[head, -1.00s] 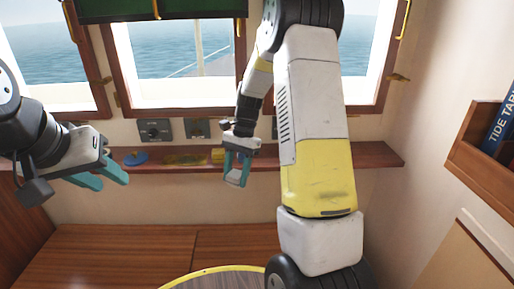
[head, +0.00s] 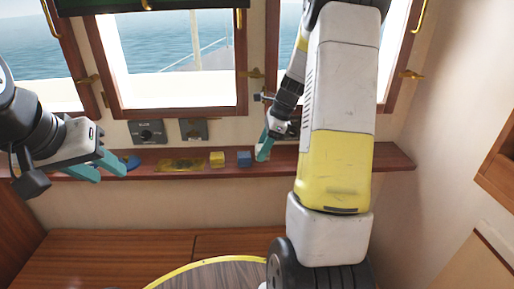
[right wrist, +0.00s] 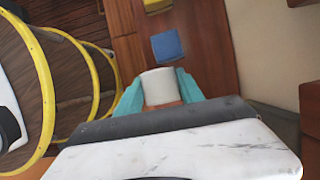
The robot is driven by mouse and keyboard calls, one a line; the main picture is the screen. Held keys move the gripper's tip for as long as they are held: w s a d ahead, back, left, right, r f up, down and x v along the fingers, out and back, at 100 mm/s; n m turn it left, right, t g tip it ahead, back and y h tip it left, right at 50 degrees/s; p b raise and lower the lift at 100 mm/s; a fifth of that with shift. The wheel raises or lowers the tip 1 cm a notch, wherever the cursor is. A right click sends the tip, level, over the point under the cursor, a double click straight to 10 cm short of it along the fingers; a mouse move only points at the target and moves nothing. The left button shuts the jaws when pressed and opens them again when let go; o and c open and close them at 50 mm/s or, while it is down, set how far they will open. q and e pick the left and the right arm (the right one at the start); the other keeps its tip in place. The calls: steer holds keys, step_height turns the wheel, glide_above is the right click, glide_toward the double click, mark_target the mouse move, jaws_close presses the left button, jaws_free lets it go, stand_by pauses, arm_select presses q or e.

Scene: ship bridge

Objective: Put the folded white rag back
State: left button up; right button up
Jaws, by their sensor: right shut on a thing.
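The folded white rag (right wrist: 160,87) shows in the right wrist view as a small pale, rounded bundle between the teal fingers of my right gripper (right wrist: 160,92). My right gripper is shut on it. In the head view my right gripper (head: 265,148) is at the wooden shelf (head: 330,161) under the windows, just right of a blue folded piece. The rag is mostly hidden behind the fingers there, and I cannot tell whether it touches the shelf. My left gripper (head: 110,174) is open and empty near the shelf's left end.
On the shelf are a blue piece (head: 244,158), a yellow piece (head: 217,159), a flat yellowish item (head: 180,164) and a blue round item (head: 132,162). The shelf is clear to the right. A yellow-rimmed round table (head: 215,272) stands in front.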

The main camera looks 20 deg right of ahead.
mark_target(266, 163)
steer(key=d, duration=0.1)
steer(key=w+d, duration=0.1)
steer(key=d, duration=0.1)
steer(key=shift+d+f, duration=0.1)
steer(key=shift+f, duration=0.05)
steer(key=shift+w+d+f, duration=0.1)
steer(key=shift+f, duration=0.8)
steer(key=shift+w+d+f, duration=0.1)
steer(key=shift+f, duration=0.75)
steer(key=shift+f, duration=0.1)
steer(key=o, duration=1.3)
